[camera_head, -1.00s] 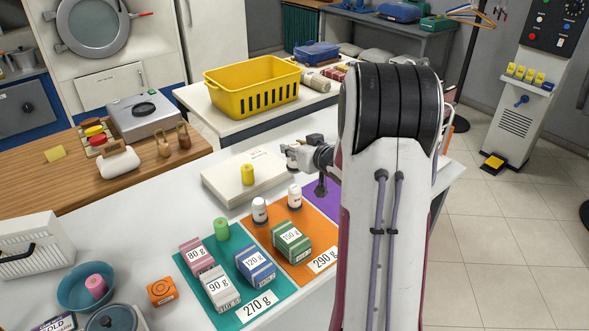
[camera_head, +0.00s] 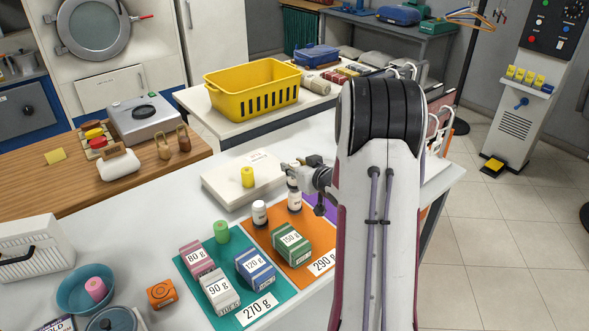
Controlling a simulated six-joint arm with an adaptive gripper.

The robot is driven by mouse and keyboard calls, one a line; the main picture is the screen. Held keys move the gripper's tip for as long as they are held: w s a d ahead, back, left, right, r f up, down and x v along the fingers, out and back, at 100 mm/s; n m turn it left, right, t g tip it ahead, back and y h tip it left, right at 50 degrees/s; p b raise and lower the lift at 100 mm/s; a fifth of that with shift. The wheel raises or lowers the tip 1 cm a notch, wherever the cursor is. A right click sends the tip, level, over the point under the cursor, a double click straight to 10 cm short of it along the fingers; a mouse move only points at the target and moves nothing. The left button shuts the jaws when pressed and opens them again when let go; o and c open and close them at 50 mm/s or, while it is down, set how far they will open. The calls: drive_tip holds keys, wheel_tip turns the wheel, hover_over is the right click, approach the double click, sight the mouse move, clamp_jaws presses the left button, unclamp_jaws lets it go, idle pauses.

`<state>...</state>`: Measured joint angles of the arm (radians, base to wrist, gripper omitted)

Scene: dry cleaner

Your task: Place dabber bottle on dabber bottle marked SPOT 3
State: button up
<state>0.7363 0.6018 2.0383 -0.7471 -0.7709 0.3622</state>
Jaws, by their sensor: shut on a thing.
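My gripper (camera_head: 298,171) is in the middle of the head view, with its fingers pointing left, partly hidden by its own links. It is shut on a small white dabber bottle (camera_head: 293,180), which is mostly covered by the fingers. Directly below stands another white dabber bottle (camera_head: 294,202) with a dark band, upright on the orange mat. The held bottle is right above its top; whether they touch cannot be told. A third white dabber bottle (camera_head: 260,212) stands upright to the left, near the mat's edge. The SPOT markings are too small to read.
A white board (camera_head: 225,190) with a yellow cylinder (camera_head: 248,177) lies behind. Weighted boxes, including a green one (camera_head: 290,243) and a blue one (camera_head: 255,268), stand in front on the orange and teal mats. A yellow basket (camera_head: 252,92) is further back.

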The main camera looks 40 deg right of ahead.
drive_tip(key=shift+f, duration=0.5)
drive_tip(key=shift+f, duration=0.1)
drive_tip(key=o, duration=1.2)
drive_tip(key=shift+s+r, duration=0.1)
drive_tip(key=shift+r, duration=0.1)
drive_tip(key=shift+v, duration=5.9)
